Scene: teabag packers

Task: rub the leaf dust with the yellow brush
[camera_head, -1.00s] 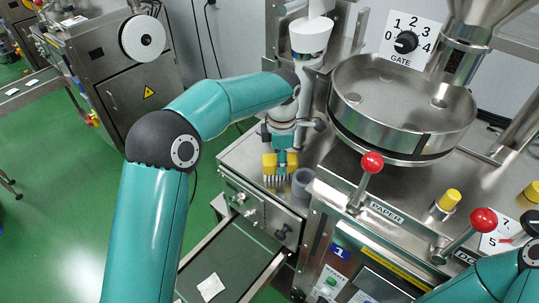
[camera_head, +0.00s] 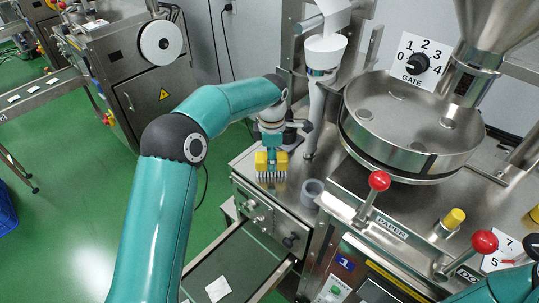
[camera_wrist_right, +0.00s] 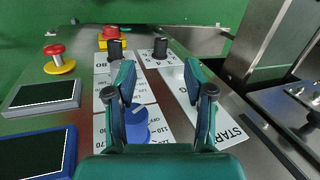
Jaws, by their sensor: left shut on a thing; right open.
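My left gripper (camera_head: 271,139) is shut on the yellow brush (camera_head: 272,159), which points bristles-down. The pale bristles (camera_head: 271,176) are at or just above the steel deck (camera_head: 243,166) near its front edge; I cannot tell whether they touch it. I cannot make out leaf dust on the deck; the brush and gripper hide part of it. My right gripper (camera_wrist_right: 160,95) is open and empty in the right wrist view, above a control panel with a blue knob (camera_wrist_right: 137,125).
The round steel pan (camera_head: 411,125) and red-knobbed levers (camera_head: 379,181) are to the right. A conveyor (camera_head: 237,262) runs below, carrying a white teabag (camera_head: 218,289).

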